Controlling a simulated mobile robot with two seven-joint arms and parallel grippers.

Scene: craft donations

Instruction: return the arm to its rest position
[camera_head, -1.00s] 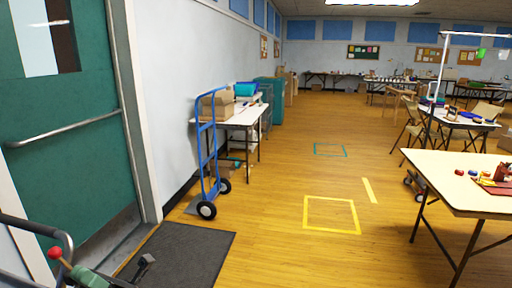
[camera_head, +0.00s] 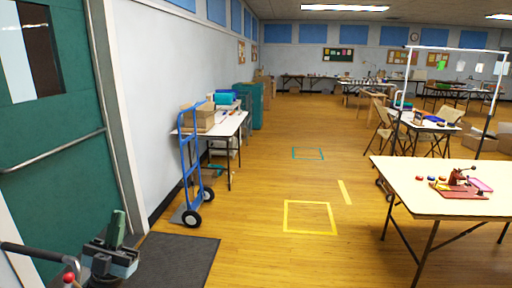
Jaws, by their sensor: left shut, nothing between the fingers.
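My left gripper (camera_head: 113,258) is low in the left corner of the head view, in front of the door and above the near edge of the dark floor mat. It is shut and holds nothing. A green upright part and dark blocky parts show around it; the rest of the arm is mostly cut off by the frame. My right gripper is not in view.
The green door (camera_head: 55,160) with a push bar is at left. A blue hand truck (camera_head: 186,165) stands by a table with boxes (camera_head: 215,125). A table with craft items (camera_head: 420,205) is at right. Open wood floor with a yellow taped square (camera_head: 310,232) lies between.

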